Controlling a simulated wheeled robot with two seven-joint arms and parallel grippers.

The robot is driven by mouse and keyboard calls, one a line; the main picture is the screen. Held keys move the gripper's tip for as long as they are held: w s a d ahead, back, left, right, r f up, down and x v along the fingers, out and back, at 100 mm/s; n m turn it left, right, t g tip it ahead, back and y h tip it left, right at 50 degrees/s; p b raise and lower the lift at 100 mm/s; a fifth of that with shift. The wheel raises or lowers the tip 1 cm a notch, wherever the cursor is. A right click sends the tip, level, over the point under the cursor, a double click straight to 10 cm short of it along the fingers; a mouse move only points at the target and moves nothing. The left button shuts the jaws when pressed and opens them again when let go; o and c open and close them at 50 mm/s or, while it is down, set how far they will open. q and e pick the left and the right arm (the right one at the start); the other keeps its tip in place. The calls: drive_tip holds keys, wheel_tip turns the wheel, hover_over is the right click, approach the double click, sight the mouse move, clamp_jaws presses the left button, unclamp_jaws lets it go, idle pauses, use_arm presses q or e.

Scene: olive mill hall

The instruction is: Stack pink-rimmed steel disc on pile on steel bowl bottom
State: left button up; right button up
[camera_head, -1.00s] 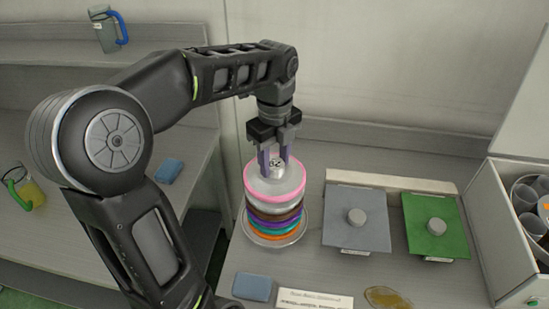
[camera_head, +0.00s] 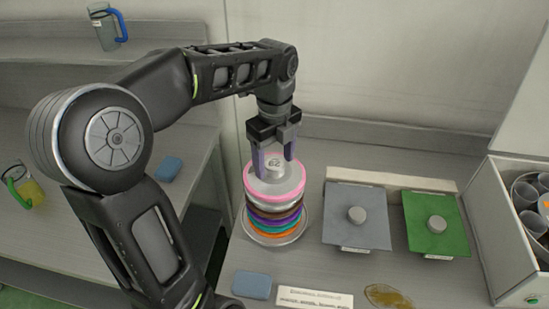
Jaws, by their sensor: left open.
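The pink-rimmed steel disc (camera_head: 262,187) lies on top of the pile (camera_head: 268,214), with a small marked knob (camera_head: 275,164) standing up at its centre. Below it the pile shows rims in brown, purple, teal and orange. The pile stands on the steel bowl bottom (camera_head: 262,241), whose rim shows around its foot. My left gripper (camera_head: 273,167) is directly above the disc, pointing down. Its fingers are spread on either side of the knob, with gaps visible. My right gripper is not in view.
Right of the pile are a grey plate (camera_head: 340,225) and a green plate (camera_head: 422,215), each with a knob. A white box (camera_head: 500,200) with metal cups stands at the far right. A blue block (camera_head: 252,286), a label card (camera_head: 315,300) and a brownish puddle (camera_head: 388,296) lie in front.

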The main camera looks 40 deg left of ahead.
sight(275, 163)
use_arm(q)
drive_tip(key=shift+r, duration=0.5)
wheel_tip(275, 163, up, 4)
drive_tip(key=shift+r, duration=0.1)
drive_tip(key=shift+r+p, duration=0.75)
drive_tip(key=shift+r, duration=0.15)
drive_tip(key=shift+r+p, duration=0.45)
drive_tip(key=shift+f, duration=0.1)
